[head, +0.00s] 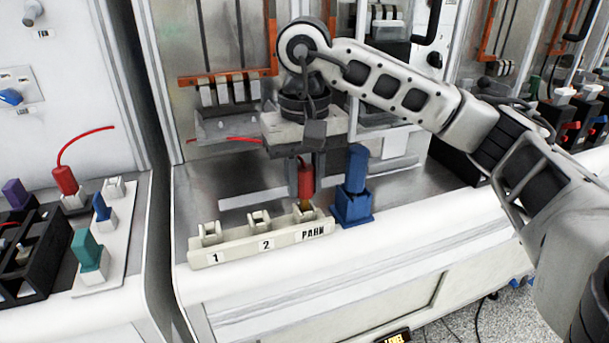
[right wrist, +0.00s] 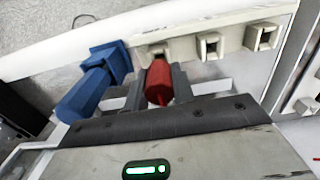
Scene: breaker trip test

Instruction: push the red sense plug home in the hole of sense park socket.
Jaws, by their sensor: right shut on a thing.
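The red sense plug (head: 306,178) is held upright between the fingers of my right gripper (head: 306,188). The plug also shows in the right wrist view (right wrist: 158,82), between the two dark fingers. The sense park socket (head: 305,212) is the right-hand socket on a cream strip, above the label that reads like PARK. The plug stands over it, and a yellowish tip shows at the socket's mouth. How deep the tip sits is hidden. The park socket (right wrist: 157,50) lies just beyond the plug in the right wrist view. My left gripper is not in view.
A blue plug (head: 356,170) in a blue block stands close to the right of the park socket. Sockets 1 (head: 210,233) and 2 (head: 260,219) are empty on the strip's left. Another red plug (head: 65,180) with a red lead stands on the left bench.

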